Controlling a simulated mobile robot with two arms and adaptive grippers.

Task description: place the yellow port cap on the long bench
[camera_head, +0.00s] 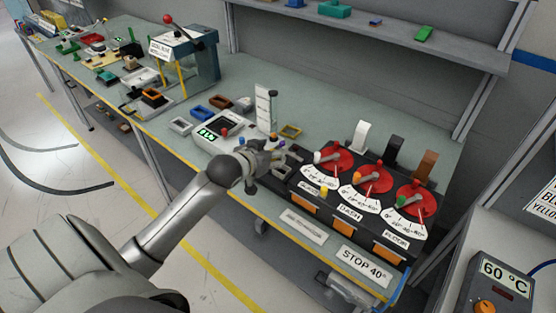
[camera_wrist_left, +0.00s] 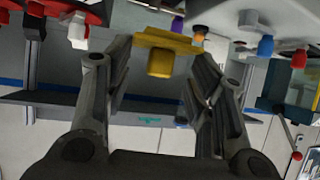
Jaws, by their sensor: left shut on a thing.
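The yellow port cap (camera_wrist_left: 160,58), a flat flange with a short round stub, sits between the fingertips of my left gripper (camera_wrist_left: 163,68) in the left wrist view. The fingers are shut on it. In the head view my left gripper (camera_head: 278,153) is over the front part of the long bench (camera_head: 325,105), left of the black dial module. The cap cannot be made out clearly there, and I cannot tell its height above the bench. My right gripper is not in view.
The black module (camera_head: 350,212) with red dials and levers stands right of the gripper. A white box (camera_head: 222,130) with a green display and an upright gauge (camera_head: 265,108) stand close on the left. Several small trays lie nearby. The bench behind the module is clear, below a shelf (camera_head: 385,30).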

